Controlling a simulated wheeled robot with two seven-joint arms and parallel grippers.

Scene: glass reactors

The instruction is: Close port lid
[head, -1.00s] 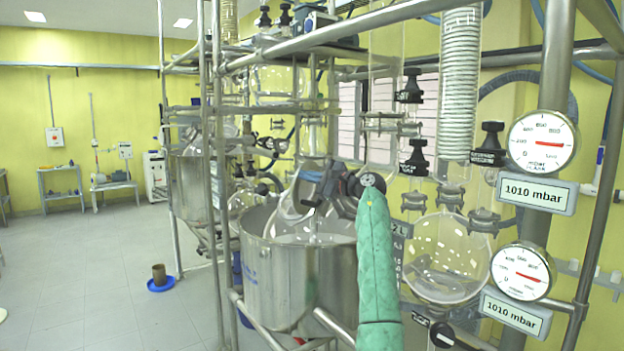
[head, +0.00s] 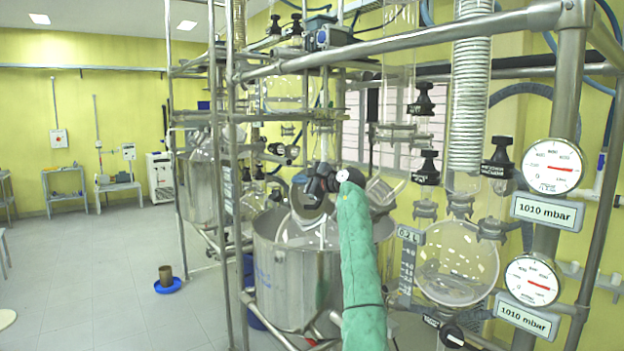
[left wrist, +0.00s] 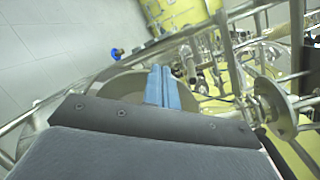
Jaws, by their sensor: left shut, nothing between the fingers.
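My left gripper (head: 302,180), at the end of a green-sleeved arm, is over the rim of the steel pot (head: 290,292), in front of the glass reactor vessel (head: 302,232). In the left wrist view its two blue fingers (left wrist: 161,72) lie together, with nothing between them. A pale, tilted piece (head: 384,191) shows just right of the gripper; I cannot tell whether it is the port lid. The gripper and arm hide part of the vessel top, and I cannot make out the lid or its hinge clearly. My right gripper is out of view.
Steel frame tubes (head: 222,150) stand left of the pot, and a rail crosses above. A round glass flask (head: 456,262) and two pressure gauges (head: 552,166) (head: 532,281) are on the right.

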